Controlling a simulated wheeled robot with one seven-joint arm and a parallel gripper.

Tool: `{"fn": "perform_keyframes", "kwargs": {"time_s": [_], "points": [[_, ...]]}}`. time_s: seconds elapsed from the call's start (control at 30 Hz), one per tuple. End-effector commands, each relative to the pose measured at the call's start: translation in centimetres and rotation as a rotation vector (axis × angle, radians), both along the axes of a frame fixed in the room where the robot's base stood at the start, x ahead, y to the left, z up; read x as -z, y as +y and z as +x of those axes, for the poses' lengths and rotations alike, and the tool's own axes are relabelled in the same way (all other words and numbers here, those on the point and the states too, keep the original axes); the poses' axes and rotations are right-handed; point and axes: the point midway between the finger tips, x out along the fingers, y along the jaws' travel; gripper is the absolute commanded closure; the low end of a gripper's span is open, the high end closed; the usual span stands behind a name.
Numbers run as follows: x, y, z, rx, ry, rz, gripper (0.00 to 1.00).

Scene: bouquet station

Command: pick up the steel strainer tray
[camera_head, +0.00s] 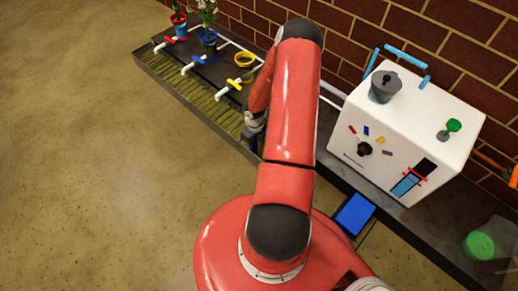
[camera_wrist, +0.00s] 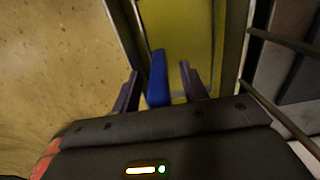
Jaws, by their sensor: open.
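A long slatted grate (camera_head: 196,94) with yellowish reflections lies along the front of the dark bench in the head view; I cannot tell whether it is the steel strainer tray or holds it. My gripper (camera_head: 252,139) is low at the grate's near end, partly hidden by my red arm. In the wrist view my gripper (camera_wrist: 159,71) is open. An upright blue piece (camera_wrist: 158,80) stands between its two dark fingers, nearer the left one, with a gap to the right one. Behind it is a flat yellow surface (camera_wrist: 188,35) with a pale rim. Whether the blue piece belongs to the tray is unclear.
A white machine (camera_head: 401,130) with a grey pot (camera_head: 384,86) on top stands at right. A blue panel (camera_head: 354,214) is near my base. The floor at left is clear.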

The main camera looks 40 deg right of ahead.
Motion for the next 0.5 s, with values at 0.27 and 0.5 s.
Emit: {"fn": "perform_keyframes", "kwargs": {"time_s": [0.27, 0.5], "points": [[-0.07, 0.02, 0.02, 0.0, 0.0, 0.0, 0.83], [-0.09, 0.02, 0.03, -0.001, -0.001, 0.0, 1.0]]}}
